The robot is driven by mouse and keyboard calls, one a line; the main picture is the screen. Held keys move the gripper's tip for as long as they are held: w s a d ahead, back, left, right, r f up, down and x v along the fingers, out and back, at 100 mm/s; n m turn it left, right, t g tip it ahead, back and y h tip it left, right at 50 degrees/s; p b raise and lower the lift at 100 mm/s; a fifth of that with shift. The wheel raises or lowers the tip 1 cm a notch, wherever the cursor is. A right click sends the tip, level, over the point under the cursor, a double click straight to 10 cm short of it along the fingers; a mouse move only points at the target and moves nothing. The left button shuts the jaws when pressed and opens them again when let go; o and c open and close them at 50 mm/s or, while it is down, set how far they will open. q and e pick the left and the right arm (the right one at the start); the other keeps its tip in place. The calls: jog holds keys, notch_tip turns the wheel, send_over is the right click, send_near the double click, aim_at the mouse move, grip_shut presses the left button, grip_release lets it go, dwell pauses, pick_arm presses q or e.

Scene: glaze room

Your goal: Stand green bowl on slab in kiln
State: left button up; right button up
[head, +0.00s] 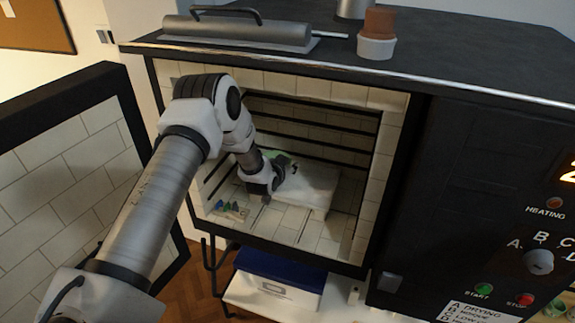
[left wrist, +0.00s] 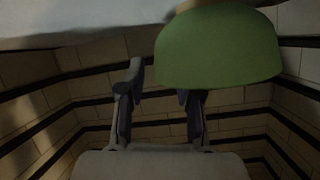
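The green bowl (left wrist: 218,48) stands on the pale slab (head: 312,187) inside the kiln (head: 398,130). In the head view only a green sliver of the bowl (head: 273,154) shows behind my left gripper (head: 282,180). The left wrist view looks inverted, with the slab (left wrist: 70,22) along the top and the bowl's tan foot against it. There my left gripper (left wrist: 161,84) has its fingers apart. One finger is left of the bowl with a small gap; the other's tip is hidden behind the bowl's wall. My right gripper is not in view.
The kiln door (head: 75,160) stands open at the left. Small coloured cones (head: 232,207) sit on the kiln floor at the front left. Dark element bars line the kiln walls. A small pot (head: 376,45) stands on the kiln top, and a control panel is at the right.

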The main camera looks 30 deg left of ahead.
pick_arm(q)
jog(key=shift+r, duration=0.25)
jog(key=b+v, duration=0.2)
jog(key=v, duration=1)
jog(key=s+d+f+g+h, duration=0.1)
jog(key=s+d+f+g, duration=0.2)
jog(key=s+d+f, duration=0.4)
jog(key=s+d+f+g+h, duration=0.2)
jog(key=s+d+f+g, duration=0.15)
jog(key=s+f, duration=0.5)
jog(key=s+d+f+g, duration=0.3)
jog(key=s, duration=0.7)
jog(key=s+d+f+g, duration=0.3)
jog(key=s+f, duration=0.1)
jog(key=s, duration=0.5)
jog(key=shift+s+f+n, duration=0.15)
jog(key=shift+s+n, duration=0.15)
jog(key=shift+s, duration=0.1)
